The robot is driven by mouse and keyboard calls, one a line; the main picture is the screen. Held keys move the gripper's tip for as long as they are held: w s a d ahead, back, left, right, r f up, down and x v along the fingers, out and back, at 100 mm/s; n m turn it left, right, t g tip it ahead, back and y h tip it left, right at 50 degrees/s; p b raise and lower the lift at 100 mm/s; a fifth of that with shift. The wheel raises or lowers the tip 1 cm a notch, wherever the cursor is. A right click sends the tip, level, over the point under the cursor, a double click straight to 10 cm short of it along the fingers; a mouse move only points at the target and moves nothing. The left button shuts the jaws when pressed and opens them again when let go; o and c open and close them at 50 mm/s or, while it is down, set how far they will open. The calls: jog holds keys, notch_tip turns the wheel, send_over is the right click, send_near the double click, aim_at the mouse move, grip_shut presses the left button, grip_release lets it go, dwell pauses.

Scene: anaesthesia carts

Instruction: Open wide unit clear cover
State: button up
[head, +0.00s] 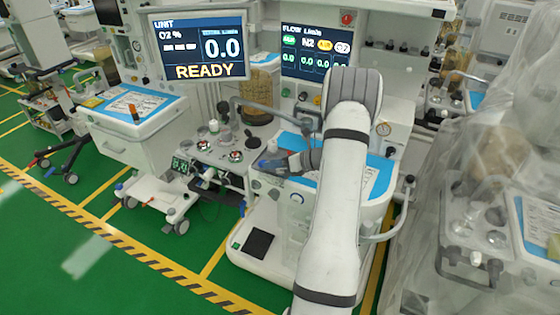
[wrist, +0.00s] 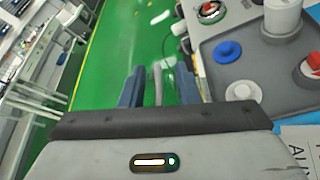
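My gripper (head: 268,163) reaches left over the front anaesthesia unit, beside its grey tray of knobs. In the wrist view my gripper (wrist: 160,88) has its two blue-grey fingers apart, with gaps on both sides of a thin grey upright piece (wrist: 158,84). I cannot tell whether that piece lies between the fingers or beyond them. I cannot make out for sure which part is the wide unit's clear cover. Clear plastic sheeting (head: 490,150) drapes a unit at the right. My arm hides part of the front unit.
The grey tray (wrist: 250,60) with a blue knob (wrist: 227,51) and a white knob (wrist: 243,91) is close on the gripper's right. A curved grey tube (head: 250,103) rises behind. A white drawer cart (head: 125,145) stands left. Green floor (head: 60,245) is clear at front left.

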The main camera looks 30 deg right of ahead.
jog(key=b+v, duration=0.1)
jog(key=v, duration=0.6)
jog(key=shift+s+d, duration=0.25)
jog(key=shift+r, duration=0.1)
jog(key=s+a+r+n+g, duration=0.2)
jog(key=a+r+n+g, duration=0.1)
jog(key=a+n, duration=0.3)
jog(key=s+a+r+n+g+h, duration=0.1)
jog(key=s+a+r+n+g, duration=0.15)
jog(key=a, duration=0.55)
jog(key=s+a+r+n+g, duration=0.1)
jog(key=a+r+n+g, duration=0.1)
jog(key=a+r+n, duration=0.3)
jog(key=s+a+r+n+h, duration=0.2)
jog(key=s+a+n+h, duration=0.2)
jog(key=s+n, duration=0.4)
jog(key=s+a+r+n+h, duration=0.2)
jog(key=s+a+n+h, duration=0.2)
jog(key=n, duration=0.8)
jog(key=s+a, duration=0.2)
jog(key=s, duration=0.2)
jog(key=shift+a, duration=0.25)
